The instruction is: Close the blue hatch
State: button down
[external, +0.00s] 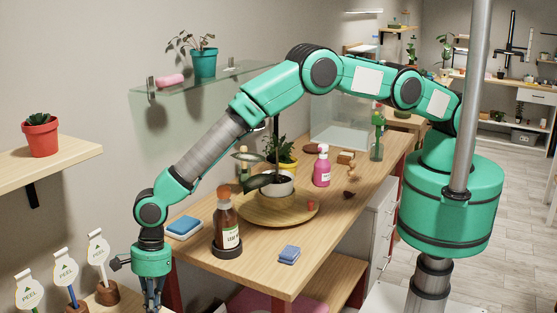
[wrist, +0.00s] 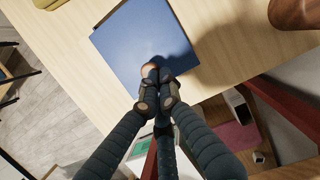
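A flat blue square panel, which looks like the blue hatch (wrist: 128,42), lies at the top middle of the wrist view, on or over a pale wooden surface. My gripper (wrist: 157,82) has its dark fingers drawn together over the panel's lower edge. A small reddish-brown spot (wrist: 150,71) shows just past the fingertips; I cannot tell whether they touch it. In the external view my gripper (external: 152,296) points down at the lower left, its tips cut off by the frame. I cannot make out the hatch there.
The wooden table (external: 262,272) holds an amber bottle (external: 226,226), a potted plant on a round wooden board (external: 300,216), blue sponges (external: 185,227) and a pink bottle (external: 321,168). White-topped "PEEL" labels (external: 65,272) stand close left of my gripper. A red post (wrist: 288,112) shows in the wrist view.

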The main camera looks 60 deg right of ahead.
jog(key=shift+s+a+f, duration=0.15)
jog(key=shift+a+f, duration=0.1)
jog(key=shift+f, duration=0.05)
jog(key=shift+d, duration=0.2)
jog(key=shift+w+d+r, duration=0.1)
jog(key=shift+d+r, duration=0.05)
jog(key=shift+d, duration=0.25)
jog(key=shift+w+d+r, duration=0.1)
jog(key=shift+d, duration=0.3)
jog(key=shift+w+d+r+p, duration=0.15)
jog(key=shift+d+p, duration=0.1)
jog(key=shift+d, duration=0.2)
jog(key=shift+w+d+r+p, duration=0.15)
jog(key=shift+d+p, duration=0.1)
jog(key=shift+d, duration=0.2)
jog(key=v, duration=1)
jog(key=shift+r, duration=0.1)
